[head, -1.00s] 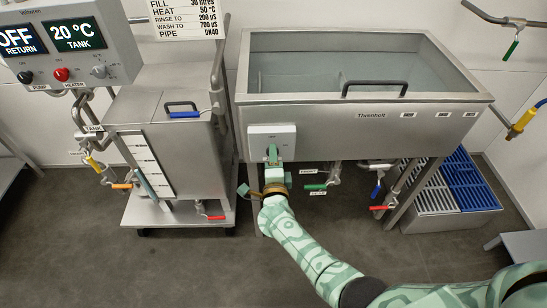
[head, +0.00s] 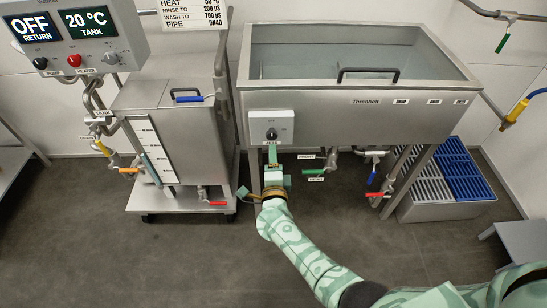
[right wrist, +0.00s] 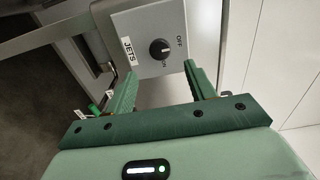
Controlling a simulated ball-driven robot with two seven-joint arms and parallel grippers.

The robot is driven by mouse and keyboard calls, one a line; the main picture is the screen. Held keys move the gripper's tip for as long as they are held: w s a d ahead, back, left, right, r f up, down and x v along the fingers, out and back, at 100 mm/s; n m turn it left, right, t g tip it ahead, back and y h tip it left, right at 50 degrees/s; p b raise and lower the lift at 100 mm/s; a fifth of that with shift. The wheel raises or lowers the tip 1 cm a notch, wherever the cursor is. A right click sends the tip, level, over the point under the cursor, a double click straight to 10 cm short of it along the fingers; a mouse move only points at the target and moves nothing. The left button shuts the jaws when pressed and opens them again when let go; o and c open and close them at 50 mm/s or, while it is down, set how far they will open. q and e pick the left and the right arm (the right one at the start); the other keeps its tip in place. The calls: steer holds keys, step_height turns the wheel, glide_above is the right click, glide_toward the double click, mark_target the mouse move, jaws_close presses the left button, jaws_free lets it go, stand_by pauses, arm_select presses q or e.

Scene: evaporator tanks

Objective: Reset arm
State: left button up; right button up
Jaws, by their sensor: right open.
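My right gripper (head: 272,157) is in the head view, just below the jets switch box on the front of the large steel trough (head: 375,115). In the right wrist view its two green fingers (right wrist: 160,75) are spread apart with nothing between them. The black jets knob (head: 271,134) on its grey box is clear of the fingers. In the right wrist view the knob (right wrist: 159,48) shows beyond the fingertips, beside the JETS label (right wrist: 130,51). My right arm reaches in from the lower right. My left gripper is not in view.
A wheeled steel tank (head: 170,125) stands left of the trough, with a control panel (head: 75,35) reading OFF and 20 °C above it. Several coloured valve handles, including a green one (head: 313,172), hang below the trough. A grated crate (head: 415,200) is at right. The front floor is open.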

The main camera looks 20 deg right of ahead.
steer(key=s+a+f+n+g+y, duration=0.25)
steer(key=s+f+n+y, duration=0.2)
steer(key=f+n, duration=0.35)
steer(key=s+a+f+n+g+y, duration=0.25)
steer(key=s+f+n, duration=0.25)
steer(key=f+n, duration=0.35)
steer(key=s+d+f+n+g, duration=0.35)
steer(key=s+f, duration=0.55)
steer(key=s, duration=0.3)
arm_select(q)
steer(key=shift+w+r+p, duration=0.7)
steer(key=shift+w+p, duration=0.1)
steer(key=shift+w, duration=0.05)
arm_select(e)
steer(key=s+d+f+n+g, duration=0.1)
steer(key=s+d+f+g, duration=0.1)
steer(key=s, duration=1)
steer(key=s+d+f+n+g+h, duration=0.1)
steer(key=s+d+f+n+g, duration=0.1)
steer(key=s, duration=1.1)
steer(key=s+d+f+n+g+h, duration=0.1)
steer(key=s+d+f+g, duration=0.2)
steer(key=s, duration=1)
steer(key=d+g, duration=0.2)
steer(key=d, duration=0.1)
steer(key=shift+s+d+f+n, duration=0.15)
steer(key=shift+f+n, duration=0.25)
